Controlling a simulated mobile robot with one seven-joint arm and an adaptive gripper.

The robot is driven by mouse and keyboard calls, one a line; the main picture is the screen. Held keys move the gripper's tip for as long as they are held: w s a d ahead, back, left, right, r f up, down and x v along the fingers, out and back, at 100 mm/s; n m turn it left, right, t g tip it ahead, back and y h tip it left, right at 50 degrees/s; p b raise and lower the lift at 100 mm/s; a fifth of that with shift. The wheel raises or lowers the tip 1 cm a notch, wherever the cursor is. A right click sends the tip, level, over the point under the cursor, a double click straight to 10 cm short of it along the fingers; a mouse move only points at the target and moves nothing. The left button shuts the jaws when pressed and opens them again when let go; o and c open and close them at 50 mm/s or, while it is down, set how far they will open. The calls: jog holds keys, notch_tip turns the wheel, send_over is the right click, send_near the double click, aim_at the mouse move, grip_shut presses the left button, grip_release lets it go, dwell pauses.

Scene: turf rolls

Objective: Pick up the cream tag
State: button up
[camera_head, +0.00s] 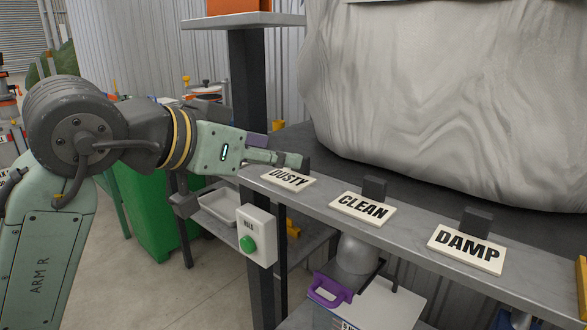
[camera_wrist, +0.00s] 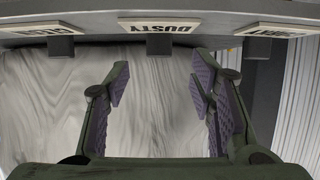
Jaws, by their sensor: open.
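Several cream tags with black lettering lie in a row along the front of a grey shelf. In the head view they read DUSTY (camera_head: 277,181), CLEAN (camera_head: 361,213) and DAMP (camera_head: 465,255), each with a small dark block at its back edge. In the wrist view my gripper (camera_wrist: 160,78) is open and empty. The upside-down DUSTY tag (camera_wrist: 160,23) and its dark block (camera_wrist: 159,45) lie beyond the fingertips, centred between them.
A large pale wrinkled bundle (camera_head: 450,90) sits behind the tags on the shelf (camera_head: 400,240). A box with a green button (camera_head: 256,236) hangs below the shelf's left end. A dark post (camera_head: 250,90) stands behind the gripper. A white tray (camera_head: 215,207) is lower left.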

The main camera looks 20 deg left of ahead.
aim_at(295, 174)
jog(key=shift+p+x, duration=0.95)
jog(key=shift+x, duration=2.25)
jog(key=shift+c, duration=0.2)
jog(key=c, duration=1)
jog(key=shift+r, duration=0.15)
jog(key=shift+r, duration=0.55)
notch_tip(295, 174, up, 2)
jog(key=shift+d+r+b, duration=0.1)
jog(key=shift+r+b, duration=0.05)
jog(key=shift+b, duration=0.45)
jog(key=s+a+b, duration=0.1)
jog(key=s+a, duration=0.2)
jog(key=s, duration=0.4)
jog(key=s+a+r+b, duration=0.1)
jog(key=s+a+b, duration=0.1)
jog(key=s+a, duration=0.2)
jog(key=shift+s+a+r, duration=0.2)
jog(key=shift+s+r, duration=0.05)
jog(key=shift+s, duration=1.45)
